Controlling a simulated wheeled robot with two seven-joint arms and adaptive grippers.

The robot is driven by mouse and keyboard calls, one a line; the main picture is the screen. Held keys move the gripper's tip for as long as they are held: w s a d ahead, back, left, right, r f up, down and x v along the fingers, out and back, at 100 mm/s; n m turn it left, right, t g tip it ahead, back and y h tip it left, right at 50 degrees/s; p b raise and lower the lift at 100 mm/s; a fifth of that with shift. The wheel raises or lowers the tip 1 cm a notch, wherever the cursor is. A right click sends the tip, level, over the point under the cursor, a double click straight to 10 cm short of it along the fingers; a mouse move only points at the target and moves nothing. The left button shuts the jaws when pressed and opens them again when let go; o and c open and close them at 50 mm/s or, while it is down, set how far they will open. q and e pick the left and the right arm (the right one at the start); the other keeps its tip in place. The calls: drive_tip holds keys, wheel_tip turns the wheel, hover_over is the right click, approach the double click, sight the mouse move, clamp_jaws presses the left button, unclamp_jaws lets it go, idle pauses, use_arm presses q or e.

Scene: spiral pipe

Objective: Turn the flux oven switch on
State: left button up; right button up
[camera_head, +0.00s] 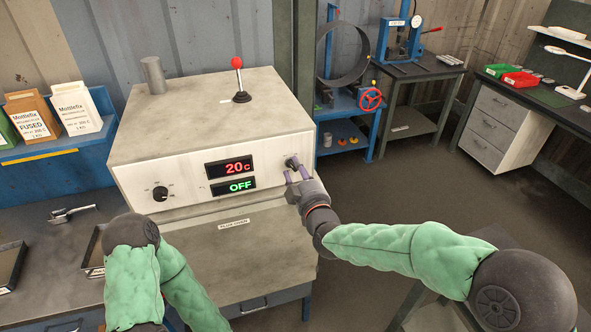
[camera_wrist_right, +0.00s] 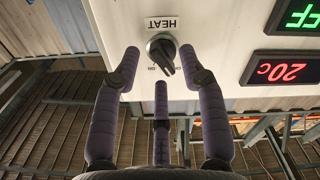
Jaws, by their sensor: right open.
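The flux oven (camera_head: 212,135) is a worn beige box with a red "20c" display (camera_head: 228,168) and a green "OFF" display (camera_head: 235,186). Its dark switch knob (camera_head: 292,162) is at the right of the front panel. In the right wrist view, the knob (camera_wrist_right: 160,50) appears beside an upside-down "HEAT" label, with its pointer angled down and right. My right gripper (camera_head: 297,173) is open in front of the knob. Its purple fingers spread around the knob in the right wrist view (camera_wrist_right: 164,72); contact is unclear. My left gripper is out of view; only my left arm shows.
Another dial (camera_head: 160,193) is on the oven's left front, and a red-tipped lever (camera_head: 238,75) stands on top. A bench with a metal tool (camera_head: 73,213) is at left. A blue stand (camera_head: 350,115) and dark tables stand behind at right, with open floor between.

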drive_tip(key=shift+w+a, duration=0.25)
drive_tip(key=shift+w, duration=0.45)
drive_tip(key=shift+r, duration=0.1)
clamp_jaws()
drive_tip(key=shift+d+f+m+b, duration=0.1)
drive_tip(key=shift+m+b, duration=2.9)
drive_tip(key=shift+b, duration=0.05)
drive_tip(key=shift+d+f+m+b, duration=0.1)
drive_tip(key=shift+m+b, duration=2.9)
